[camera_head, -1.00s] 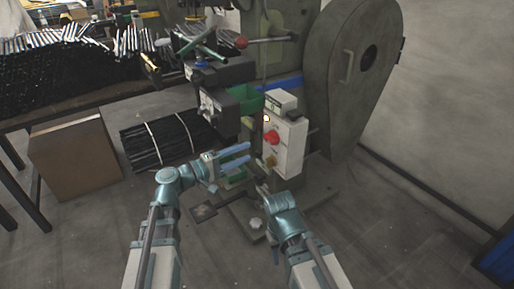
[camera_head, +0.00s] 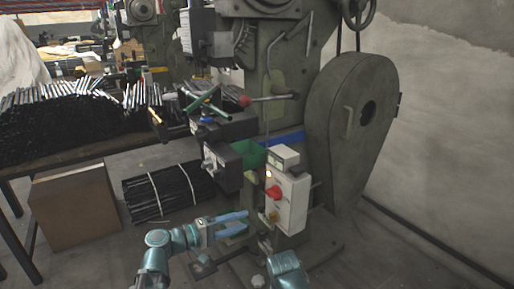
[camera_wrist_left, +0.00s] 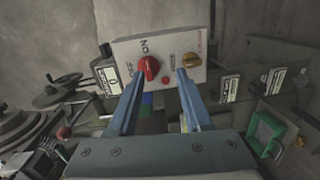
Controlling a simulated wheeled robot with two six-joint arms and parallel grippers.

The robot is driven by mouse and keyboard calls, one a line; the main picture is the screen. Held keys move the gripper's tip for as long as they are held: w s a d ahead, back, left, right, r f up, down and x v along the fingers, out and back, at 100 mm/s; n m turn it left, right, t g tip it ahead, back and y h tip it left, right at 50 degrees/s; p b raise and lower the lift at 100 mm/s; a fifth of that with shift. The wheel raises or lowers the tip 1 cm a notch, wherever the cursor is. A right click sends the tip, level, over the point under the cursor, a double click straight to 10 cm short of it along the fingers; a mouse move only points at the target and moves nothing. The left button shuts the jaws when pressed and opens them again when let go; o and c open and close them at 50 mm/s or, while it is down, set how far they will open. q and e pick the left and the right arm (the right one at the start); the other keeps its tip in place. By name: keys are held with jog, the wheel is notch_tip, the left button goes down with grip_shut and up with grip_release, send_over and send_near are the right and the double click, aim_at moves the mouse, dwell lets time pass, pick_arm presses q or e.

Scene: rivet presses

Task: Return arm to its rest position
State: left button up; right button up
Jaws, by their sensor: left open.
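My left arm comes in from the lower left in the head view. Its gripper (camera_head: 232,225) has blue fingers, is open and holds nothing. In the head view the control box (camera_head: 289,205) is right of my left gripper. A link of my right arm (camera_head: 288,270) shows at the bottom; its gripper cannot be made out.
The green press with a large belt guard (camera_head: 335,140) stands right of centre. A table with piled dark rods (camera_head: 60,125) is at left, with a brown box (camera_head: 75,210) under it. Bundled rods (camera_head: 165,193) lie on the floor. Open floor is at the lower right.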

pick_arm(q)
jog(key=s+d+f+m+g+y, duration=0.3)
jog(key=s+d+f+g, duration=0.15)
jog(key=f, duration=0.25)
jog(key=s+d+f+m+g+y, duration=0.25)
jog(key=s+d+f, duration=0.2)
jog(key=f, duration=0.25)
jog(key=s+a+f+m+g+y, duration=0.35)
jog(key=s+a+f+y, duration=0.3)
jog(key=y, duration=0.35)
notch_tip(320, 180, up, 38)
jog(key=s+t+p, duration=0.1)
jog(key=p, duration=3.6)
jog(key=shift+m+p, duration=0.3)
jog(key=shift+m, duration=0.1)
